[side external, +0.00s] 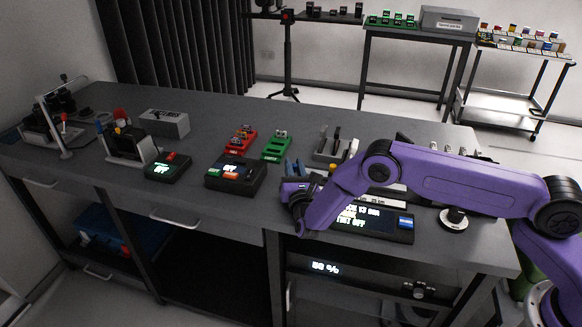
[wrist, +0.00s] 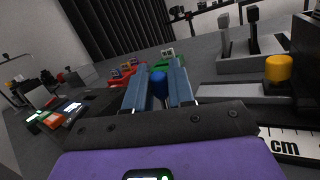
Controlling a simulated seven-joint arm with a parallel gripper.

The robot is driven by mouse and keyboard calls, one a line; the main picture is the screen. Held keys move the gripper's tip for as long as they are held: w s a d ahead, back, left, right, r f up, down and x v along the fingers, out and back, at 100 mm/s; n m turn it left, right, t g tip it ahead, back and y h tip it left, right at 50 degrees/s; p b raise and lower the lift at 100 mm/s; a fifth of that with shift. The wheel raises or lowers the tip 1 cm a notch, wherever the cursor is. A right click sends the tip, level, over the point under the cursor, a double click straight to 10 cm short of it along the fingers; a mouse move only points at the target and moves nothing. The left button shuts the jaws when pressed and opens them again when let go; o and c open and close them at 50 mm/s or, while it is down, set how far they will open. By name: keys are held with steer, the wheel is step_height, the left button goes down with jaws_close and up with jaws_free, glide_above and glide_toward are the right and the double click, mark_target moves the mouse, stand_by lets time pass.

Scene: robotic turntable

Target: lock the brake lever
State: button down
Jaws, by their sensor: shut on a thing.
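My gripper (side external: 292,168) is low over the front middle of the bench in the side view, partly hidden by my own purple arm. In the wrist view its two blue fingers (wrist: 159,80) are closed around a rounded blue knob (wrist: 158,84). The knob's top shows between the fingers; whatever carries it is hidden behind the dark gripper body. It may be the brake lever's end, but no label shows this. A yellow-capped post (wrist: 279,70) stands to the right of the fingers, apart from them.
A white cm scale (wrist: 296,143) lies near the right. Red (side external: 241,141) and green (side external: 277,146) trays are behind left.

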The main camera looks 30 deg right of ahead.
mark_target(295, 165)
stand_by(0.3)
steer(key=c, duration=1.1)
jaws_free()
steer(key=shift+r, duration=0.1)
steer(key=shift+r, duration=0.2)
steer(key=r, duration=0.3)
steer(key=shift+s+r, duration=0.1)
steer(key=shift+s, duration=0.1)
steer(key=s+d+r, duration=0.3)
steer(key=s+r, duration=0.6)
steer(key=s, duration=0.4)
steer(key=shift+s+d+r, duration=0.15)
